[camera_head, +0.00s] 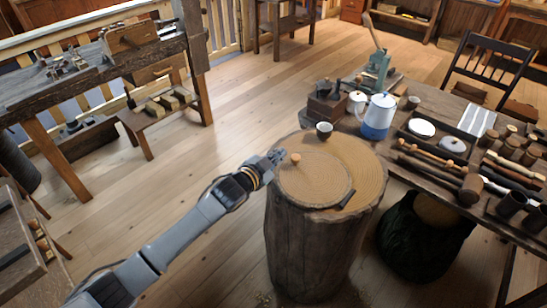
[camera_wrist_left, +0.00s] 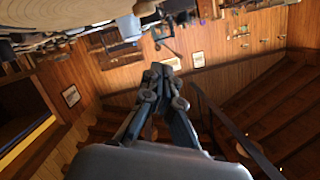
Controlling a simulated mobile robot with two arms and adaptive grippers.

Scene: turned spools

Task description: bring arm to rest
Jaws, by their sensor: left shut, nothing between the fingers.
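My left arm reaches in from the lower left in the head view. Its gripper (camera_head: 276,155) is at the left edge of the wooden stump (camera_head: 322,245), beside a round wooden board with a small knob (camera_head: 296,158). I cannot tell from the head view whether it touches the board. In the left wrist view the fingers (camera_wrist_left: 160,72) are together with nothing between them. My right gripper is not in view.
A small dark cup (camera_head: 324,130) stands on the stump's far edge. A dark-handled tool (camera_head: 347,199) lies at its front right. A crowded table with a white and blue pot (camera_head: 378,115) adjoins on the right. Open floor (camera_head: 215,140) lies left of the stump.

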